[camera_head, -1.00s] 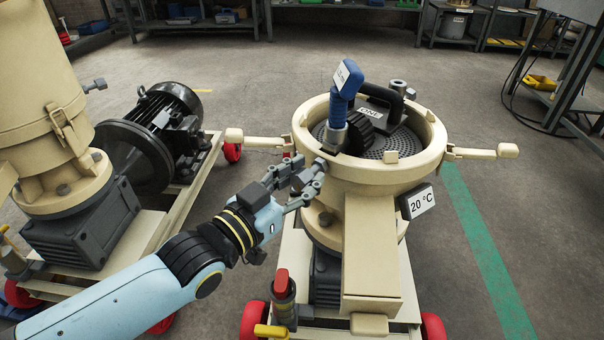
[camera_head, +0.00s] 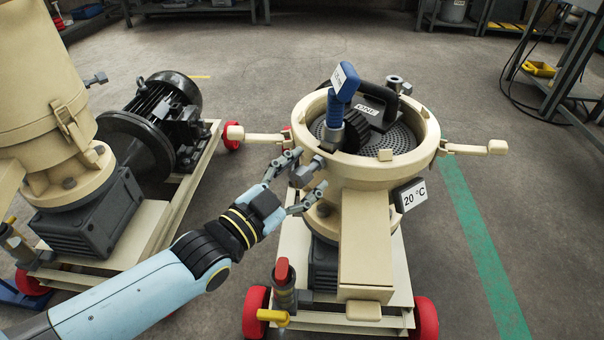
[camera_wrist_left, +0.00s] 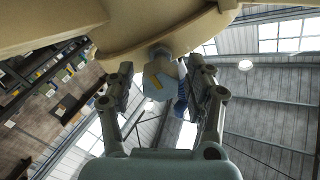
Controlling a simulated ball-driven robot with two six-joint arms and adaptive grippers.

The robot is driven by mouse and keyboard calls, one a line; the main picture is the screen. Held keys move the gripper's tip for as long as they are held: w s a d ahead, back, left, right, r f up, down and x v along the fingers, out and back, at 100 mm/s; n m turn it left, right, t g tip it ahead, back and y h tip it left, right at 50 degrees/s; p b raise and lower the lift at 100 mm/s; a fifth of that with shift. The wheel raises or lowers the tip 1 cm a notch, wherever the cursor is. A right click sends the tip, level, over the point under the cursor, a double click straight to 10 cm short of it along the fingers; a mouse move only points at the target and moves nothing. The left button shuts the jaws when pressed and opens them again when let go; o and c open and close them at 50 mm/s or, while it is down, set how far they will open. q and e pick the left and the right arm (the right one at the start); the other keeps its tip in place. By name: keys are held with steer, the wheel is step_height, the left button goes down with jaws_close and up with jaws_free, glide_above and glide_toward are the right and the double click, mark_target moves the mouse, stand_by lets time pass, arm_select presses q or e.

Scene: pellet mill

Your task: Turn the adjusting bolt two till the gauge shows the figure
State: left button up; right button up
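The cream pellet mill (camera_head: 365,165) stands in the centre of the head view. A grey bolt (camera_head: 305,173) sticks out from its left front side, below the rim. My left gripper (camera_head: 306,175) is open, with one finger on each side of the bolt. My right gripper is out of view.
A "20 °C" sign (camera_head: 410,196) hangs on the mill's right front. Another grey bolt (camera_head: 394,84) sits at the back rim. Cream arms (camera_head: 475,148) stick out sideways. A red-topped fitting (camera_head: 283,280) stands below my gripper. A second machine with a black motor (camera_head: 165,120) stands left.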

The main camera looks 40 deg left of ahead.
arm_select(q)
steer(key=shift+s, duration=0.35)
steer(key=s, duration=1.1)
steer(key=shift+s+a, duration=0.15)
steer(key=shift+a, duration=0.2)
